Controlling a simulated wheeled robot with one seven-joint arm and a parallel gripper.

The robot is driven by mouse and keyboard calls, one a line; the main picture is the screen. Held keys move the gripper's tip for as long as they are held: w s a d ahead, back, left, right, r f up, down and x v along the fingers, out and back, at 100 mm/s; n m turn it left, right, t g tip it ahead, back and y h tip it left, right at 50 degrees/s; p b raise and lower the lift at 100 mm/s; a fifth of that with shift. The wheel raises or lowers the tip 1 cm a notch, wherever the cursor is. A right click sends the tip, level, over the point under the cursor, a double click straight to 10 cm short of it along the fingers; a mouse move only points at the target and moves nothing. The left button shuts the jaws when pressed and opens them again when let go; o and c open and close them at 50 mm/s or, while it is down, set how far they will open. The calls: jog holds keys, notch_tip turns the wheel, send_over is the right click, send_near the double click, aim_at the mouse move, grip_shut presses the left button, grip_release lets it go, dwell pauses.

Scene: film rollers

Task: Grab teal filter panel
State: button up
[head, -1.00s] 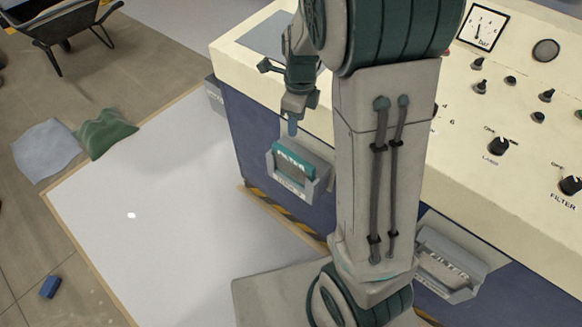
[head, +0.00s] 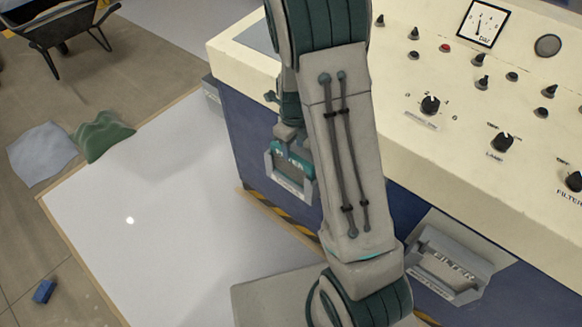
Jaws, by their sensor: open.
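The gripper is open.
The cream control top (head: 395,145) with knobs overhangs both holders. A white floor sheet (head: 150,225) lies clear at the left. A wheelbarrow (head: 60,25) stands far left.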

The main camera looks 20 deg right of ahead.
aim_at(292, 154)
jog(key=f, duration=0.4)
jog(key=shift+a+f, duration=0.2)
jog(key=shift+f, duration=0.1)
grip_shut()
jog(key=shift+r, duration=0.1)
